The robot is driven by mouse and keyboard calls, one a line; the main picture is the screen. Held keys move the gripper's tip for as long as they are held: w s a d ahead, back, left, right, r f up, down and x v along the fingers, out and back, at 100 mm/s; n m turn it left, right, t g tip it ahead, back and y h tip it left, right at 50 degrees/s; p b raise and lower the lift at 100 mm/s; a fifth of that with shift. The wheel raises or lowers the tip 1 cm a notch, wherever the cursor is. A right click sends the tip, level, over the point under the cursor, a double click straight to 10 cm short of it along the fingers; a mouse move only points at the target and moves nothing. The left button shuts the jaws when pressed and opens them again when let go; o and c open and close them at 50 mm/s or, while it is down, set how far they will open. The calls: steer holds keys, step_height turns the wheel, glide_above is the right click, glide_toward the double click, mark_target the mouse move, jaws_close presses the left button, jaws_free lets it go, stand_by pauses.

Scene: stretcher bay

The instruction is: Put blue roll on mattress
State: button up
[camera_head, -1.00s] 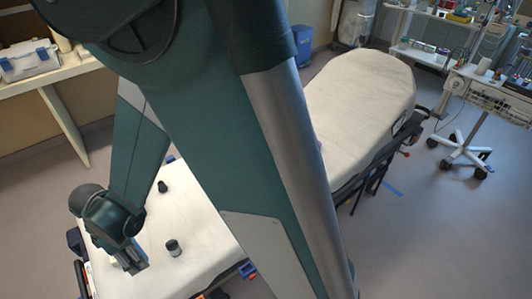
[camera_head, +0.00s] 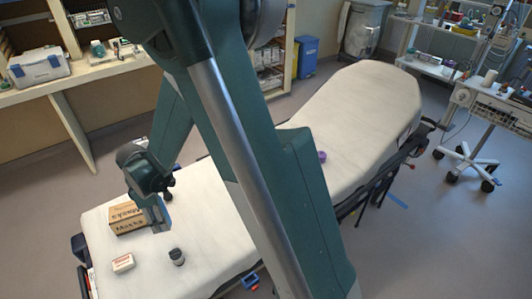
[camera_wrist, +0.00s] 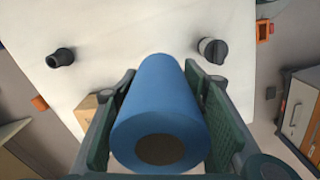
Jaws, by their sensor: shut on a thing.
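The blue roll (camera_wrist: 160,105) is held upright between the two green fingers of my gripper (camera_wrist: 160,120), which is shut on it; one round end with a dark core faces the wrist camera. In the head view, my gripper (camera_head: 157,216) is over the near part of the white mattress (camera_head: 375,100), and only a sliver of the blue roll (camera_head: 167,211) shows. The mattress also fills much of the wrist view (camera_wrist: 180,25). The roll's far end is hidden, so I cannot tell whether it touches the mattress.
On the mattress are a cardboard masks box (camera_head: 125,218) beside the gripper, a small white box (camera_head: 123,263), a dark jar (camera_head: 176,257), another dark item (camera_head: 168,184) and a purple item (camera_head: 322,156). The mattress is bare towards its far end. A wheeled cart (camera_head: 490,105) stands right.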

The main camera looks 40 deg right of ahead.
steer(key=w+d+m, duration=0.2)
steer(key=w+d, duration=0.2)
steer(key=d, duration=0.7)
steer(key=w+d+m, duration=0.2)
steer(key=w+d, duration=0.2)
steer(key=d, duration=0.8)
steer(key=w+d+m, duration=0.2)
steer(key=w+d, duration=0.3)
steer(key=d, duration=0.6)
steer(key=s+d+m, duration=0.3)
steer(key=d, duration=1.5)
steer(key=s+d+m+p, duration=0.1)
steer(key=s+d+m, duration=0.2)
steer(key=d, duration=1.5)
steer(key=shift+d+p, duration=0.15)
steer(key=shift+p, duration=0.15)
steer(key=shift+f+b, duration=0.6)
steer(key=shift+f, duration=2.5)
steer(key=shift+f+b, duration=0.4)
steer(key=shift+f, duration=1.5)
